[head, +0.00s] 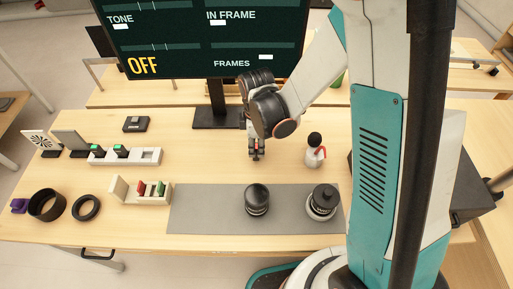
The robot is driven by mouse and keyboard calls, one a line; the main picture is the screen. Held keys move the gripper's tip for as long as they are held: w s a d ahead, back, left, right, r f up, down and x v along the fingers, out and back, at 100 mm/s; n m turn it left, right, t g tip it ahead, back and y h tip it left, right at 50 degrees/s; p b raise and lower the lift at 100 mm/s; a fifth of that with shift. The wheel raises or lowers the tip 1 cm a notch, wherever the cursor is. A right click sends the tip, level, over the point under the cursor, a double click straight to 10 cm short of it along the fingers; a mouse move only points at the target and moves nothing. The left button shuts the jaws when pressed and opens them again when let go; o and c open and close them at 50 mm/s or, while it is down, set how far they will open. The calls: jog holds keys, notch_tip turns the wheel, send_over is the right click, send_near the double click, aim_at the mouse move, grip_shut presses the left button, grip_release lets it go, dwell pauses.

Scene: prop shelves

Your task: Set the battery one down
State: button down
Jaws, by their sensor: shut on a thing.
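My gripper (257,153) points down above the table, behind the grey mat (215,212). It is shut on a small dark thing, which I take to be the battery; the fingers hide most of it. A white slotted battery holder (145,157) stands at the left. Two dark batteries with green tops, one on the left (97,150) and one on the right (120,151), sit in its left slots. Its right part looks empty. My gripper is well to the right of the holder.
A lens (257,199) and another lens (322,201) stand on the mat. A white bottle (315,155) is right of my gripper. A card holder (150,196), a dark box (136,124) and black rings (86,207) are left. A monitor (205,35) rises behind. The mat's left half is clear.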

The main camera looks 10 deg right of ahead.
jog(key=shift+f, duration=0.25)
jog(key=shift+f, duration=0.2)
jog(key=c, duration=1.3)
grip_release()
jog(key=shift+r, duration=0.2)
